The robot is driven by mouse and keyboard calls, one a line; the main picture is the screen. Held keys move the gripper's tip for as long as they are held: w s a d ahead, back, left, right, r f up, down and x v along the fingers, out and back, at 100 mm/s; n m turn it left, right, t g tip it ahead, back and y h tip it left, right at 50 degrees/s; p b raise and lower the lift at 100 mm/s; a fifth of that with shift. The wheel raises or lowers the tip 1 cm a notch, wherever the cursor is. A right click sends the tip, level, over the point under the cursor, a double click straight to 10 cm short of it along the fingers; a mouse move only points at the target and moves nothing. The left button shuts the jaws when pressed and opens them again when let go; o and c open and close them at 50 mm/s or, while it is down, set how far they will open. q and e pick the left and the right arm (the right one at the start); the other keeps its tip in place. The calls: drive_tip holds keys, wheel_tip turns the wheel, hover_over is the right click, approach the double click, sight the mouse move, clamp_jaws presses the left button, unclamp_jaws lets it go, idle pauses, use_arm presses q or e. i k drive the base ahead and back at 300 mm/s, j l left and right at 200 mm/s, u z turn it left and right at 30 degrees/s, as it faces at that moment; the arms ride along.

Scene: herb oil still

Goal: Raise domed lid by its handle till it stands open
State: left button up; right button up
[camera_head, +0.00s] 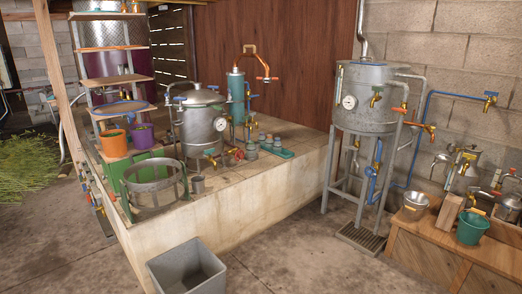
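A grey metal still pot (203,125) stands on the raised platform left of centre, with a round dial on its front. Its domed lid (203,97) sits on top and looks closed. A small handle (197,86) shows at the top of the lid; its exact shape is too small to tell. Neither of my grippers shows in this view.
A metal basket frame (152,188) stands at the platform's (262,195) front left corner. A teal column (236,95) with copper pipe stands right of the pot. A grey bin (187,267) is on the floor in front. A tall tank (366,95) stands right.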

sight(198, 96)
drive_tip(key=i+z, duration=0.1)
drive_tip(key=i, duration=0.9)
drive_tip(key=i+z, duration=0.15)
drive_tip(key=i, duration=0.8)
drive_tip(key=j, duration=0.1)
